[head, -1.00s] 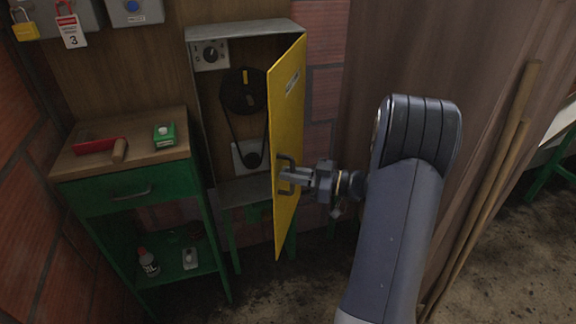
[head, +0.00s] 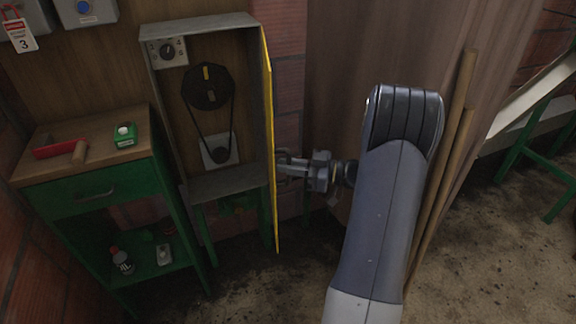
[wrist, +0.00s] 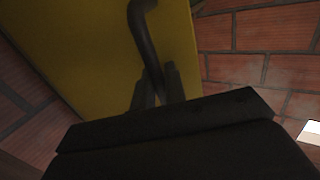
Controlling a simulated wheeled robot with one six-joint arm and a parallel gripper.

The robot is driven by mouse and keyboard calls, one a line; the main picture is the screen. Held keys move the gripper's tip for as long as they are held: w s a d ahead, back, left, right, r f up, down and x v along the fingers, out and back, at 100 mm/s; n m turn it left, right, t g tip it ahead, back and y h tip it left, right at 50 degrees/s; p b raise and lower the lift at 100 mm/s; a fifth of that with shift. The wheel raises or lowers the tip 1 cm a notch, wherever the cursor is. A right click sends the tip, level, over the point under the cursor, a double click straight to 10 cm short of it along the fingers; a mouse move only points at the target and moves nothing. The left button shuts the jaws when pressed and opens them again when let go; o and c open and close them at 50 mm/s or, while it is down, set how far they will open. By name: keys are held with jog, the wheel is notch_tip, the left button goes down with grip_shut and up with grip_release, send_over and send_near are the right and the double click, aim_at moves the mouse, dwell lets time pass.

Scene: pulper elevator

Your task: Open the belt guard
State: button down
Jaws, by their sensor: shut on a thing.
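The yellow belt guard (head: 269,150) is a hinged door on the right side of a grey metal box (head: 196,30). It stands swung open and shows nearly edge-on in the head view. Inside the box are a dark upper pulley (head: 208,88), a belt and a lower pulley, all in plain sight. My gripper (head: 287,170) is at the guard's outer face, on the right, shut on its dark handle. In the wrist view the yellow guard (wrist: 85,50) fills the upper left, and the curved black handle (wrist: 146,40) runs down between my fingers (wrist: 158,88).
A green cabinet (head: 92,190) with a wooden top stands at the left, carrying a red-and-wood tool and a green box (head: 124,135). Wooden poles (head: 440,170) lean on the wooden wall right of my arm. Bare floor lies in front of the box.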

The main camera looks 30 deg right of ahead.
jog(key=c, duration=1.5)
grip_release()
jog(key=shift+c, duration=0.2)
jog(key=shift+r, duration=0.1)
notch_tip(320, 180, up, 10)
jog(key=shift+f+p, duration=0.1)
jog(key=shift+p, duration=0.65)
jog(key=shift+c, duration=0.2)
